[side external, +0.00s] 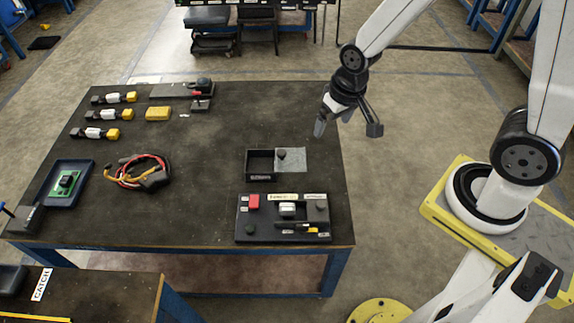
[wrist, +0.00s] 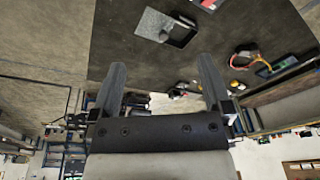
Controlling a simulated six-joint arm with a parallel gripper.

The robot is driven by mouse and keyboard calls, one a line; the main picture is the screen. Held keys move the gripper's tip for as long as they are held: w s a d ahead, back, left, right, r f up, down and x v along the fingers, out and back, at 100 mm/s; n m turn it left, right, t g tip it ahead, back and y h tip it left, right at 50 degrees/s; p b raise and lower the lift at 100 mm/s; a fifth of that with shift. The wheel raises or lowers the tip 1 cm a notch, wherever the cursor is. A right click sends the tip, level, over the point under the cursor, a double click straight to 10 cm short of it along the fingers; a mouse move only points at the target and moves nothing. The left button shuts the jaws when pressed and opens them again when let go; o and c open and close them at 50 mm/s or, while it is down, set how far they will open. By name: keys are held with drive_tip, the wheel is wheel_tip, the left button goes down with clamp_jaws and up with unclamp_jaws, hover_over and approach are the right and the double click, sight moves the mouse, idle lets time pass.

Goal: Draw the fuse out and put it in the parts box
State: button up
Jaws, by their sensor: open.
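My gripper (side external: 347,129) is open and empty, high over the table's right edge; its two spread fingers also show in the wrist view (wrist: 162,63). A black board (side external: 245,230) lies at the table's front right, carrying a red block (side external: 254,202), a pale block (side external: 287,209), dark knobs and small yellow-marked parts. I cannot tell which part is the fuse. Behind the board is an open black box (side external: 260,165), likely the parts box. A grey knobbed lid (side external: 293,160) sits at its right side. The box shows in the wrist view (wrist: 184,33), with the board cut off above.
A red, black and yellow cable bundle (side external: 140,171) and a blue tray (side external: 60,198) with a green circuit board lie at left. Several yellow-ended connectors (side external: 100,115) and a yellow block (side external: 158,114) lie at the back left. The table's middle (side external: 210,160) is clear.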

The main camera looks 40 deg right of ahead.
drive_tip(key=w+a+f+m+g, duration=0.1)
drive_tip(key=w+a+f+m, duration=0.35)
drive_tip(key=f, duration=0.45)
drive_tip(key=m+g, duration=0.1)
drive_tip(key=m, duration=0.2)
hover_over(287, 206)
drive_tip(key=shift+f, duration=5.6)
drive_tip(key=shift+f, duration=0.1)
drive_tip(key=shift+f, duration=4.35)
clamp_jaws()
